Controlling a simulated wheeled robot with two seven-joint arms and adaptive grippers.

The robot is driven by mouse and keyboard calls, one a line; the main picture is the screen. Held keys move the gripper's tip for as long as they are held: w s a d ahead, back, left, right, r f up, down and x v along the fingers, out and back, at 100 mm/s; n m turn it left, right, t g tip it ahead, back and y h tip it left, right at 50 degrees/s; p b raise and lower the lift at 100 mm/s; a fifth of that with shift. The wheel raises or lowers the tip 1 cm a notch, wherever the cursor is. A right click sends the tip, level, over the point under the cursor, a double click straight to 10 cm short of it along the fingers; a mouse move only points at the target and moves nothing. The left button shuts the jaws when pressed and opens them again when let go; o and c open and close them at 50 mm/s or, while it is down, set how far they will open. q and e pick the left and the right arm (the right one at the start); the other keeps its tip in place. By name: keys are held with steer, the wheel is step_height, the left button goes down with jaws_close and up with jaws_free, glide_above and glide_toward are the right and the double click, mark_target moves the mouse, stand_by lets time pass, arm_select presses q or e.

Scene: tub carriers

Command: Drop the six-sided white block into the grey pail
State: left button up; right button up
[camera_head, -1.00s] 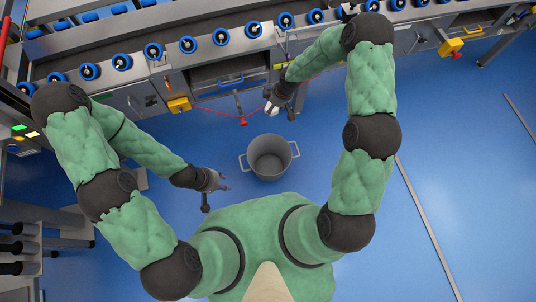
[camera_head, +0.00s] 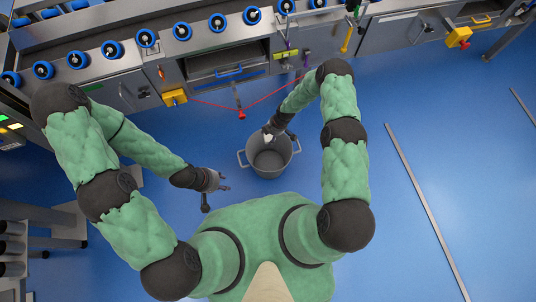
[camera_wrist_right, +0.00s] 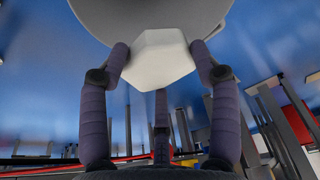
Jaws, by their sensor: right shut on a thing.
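The six-sided white block (camera_wrist_right: 158,58) is held between the fingers of my right gripper (camera_wrist_right: 158,62), which is shut on it. In the head view the white block (camera_head: 267,137) shows small at the fingertips of my right gripper (camera_head: 271,134), over the far part of the opening of the grey pail (camera_head: 270,173). The pail has two side handles and stands on the blue floor. Its curved grey wall (camera_wrist_right: 150,14) fills the top of the right wrist view, beyond the block. My left gripper (camera_head: 224,183) is left of the pail, its fingers apart and empty.
A long metal conveyor bench with several blue-rimmed rollers (camera_head: 146,38) runs along the back. A red cord (camera_head: 270,103) hangs along its front, with yellow boxes (camera_head: 174,97). Blue floor (camera_head: 440,120) on the right is open.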

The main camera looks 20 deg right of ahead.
step_height(320, 180, down, 6)
steer(key=b, duration=0.3)
steer(key=shift+r, duration=0.2)
steer(key=o, duration=1.1)
steer(key=shift+r, duration=0.15)
steer(key=v, duration=1.1)
steer(key=shift+s+d+r, duration=0.1)
steer(key=shift+d+r, duration=0.05)
steer(key=shift+r, duration=0.2)
